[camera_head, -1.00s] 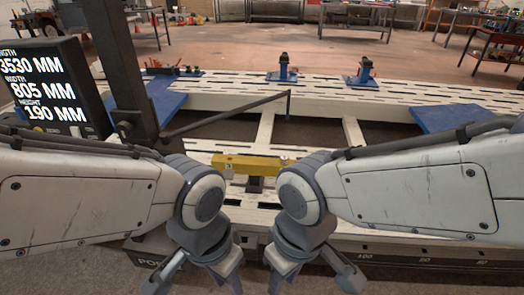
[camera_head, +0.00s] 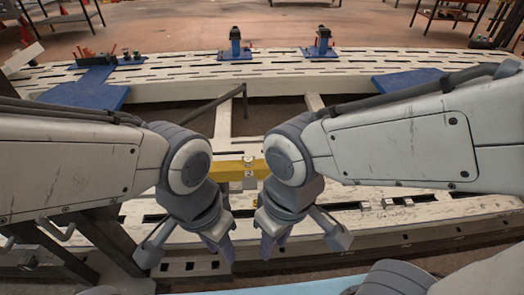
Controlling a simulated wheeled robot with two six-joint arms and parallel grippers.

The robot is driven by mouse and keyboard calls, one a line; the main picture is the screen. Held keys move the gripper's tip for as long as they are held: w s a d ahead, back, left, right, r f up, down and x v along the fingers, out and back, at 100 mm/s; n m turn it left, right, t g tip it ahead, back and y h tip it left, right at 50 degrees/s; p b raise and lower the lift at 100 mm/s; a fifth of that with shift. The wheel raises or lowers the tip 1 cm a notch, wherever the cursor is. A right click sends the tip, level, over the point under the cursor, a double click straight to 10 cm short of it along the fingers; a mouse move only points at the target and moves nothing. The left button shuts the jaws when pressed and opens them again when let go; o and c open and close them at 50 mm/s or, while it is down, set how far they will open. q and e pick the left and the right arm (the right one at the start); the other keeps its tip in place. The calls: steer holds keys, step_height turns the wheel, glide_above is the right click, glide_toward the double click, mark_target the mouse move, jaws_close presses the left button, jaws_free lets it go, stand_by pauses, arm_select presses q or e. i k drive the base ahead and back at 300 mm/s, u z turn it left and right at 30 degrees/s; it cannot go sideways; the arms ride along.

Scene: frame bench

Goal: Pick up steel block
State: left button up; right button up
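Several small silvery blocks (camera_head: 388,204) sit in a row on the near rail of the bench, right of my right gripper. I cannot tell which of them is the steel block. A small grey piece marked 2 (camera_head: 249,173) is at the yellow bar (camera_head: 232,170) between my wrists. My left gripper (camera_head: 219,246) points down over the near rail, with nothing visible in it. My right gripper (camera_head: 273,246) points down beside it, also with nothing visible in it. The small gap between their fingers is seen edge-on.
The white slotted frame bench (camera_head: 180,82) spans the view, with blue plates (camera_head: 85,96) at both sides. Blue clamp stands (camera_head: 235,48) are on its far rail. A dark rod (camera_head: 217,102) slants behind my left wrist. The near rail right of my grippers has bare room.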

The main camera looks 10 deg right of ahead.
mark_target(365, 205)
steer(key=z, duration=1.2)
steer(key=k, duration=1.25)
steer(key=u, duration=0.4)
steer(key=i, duration=1.6)
steer(key=z, duration=0.75)
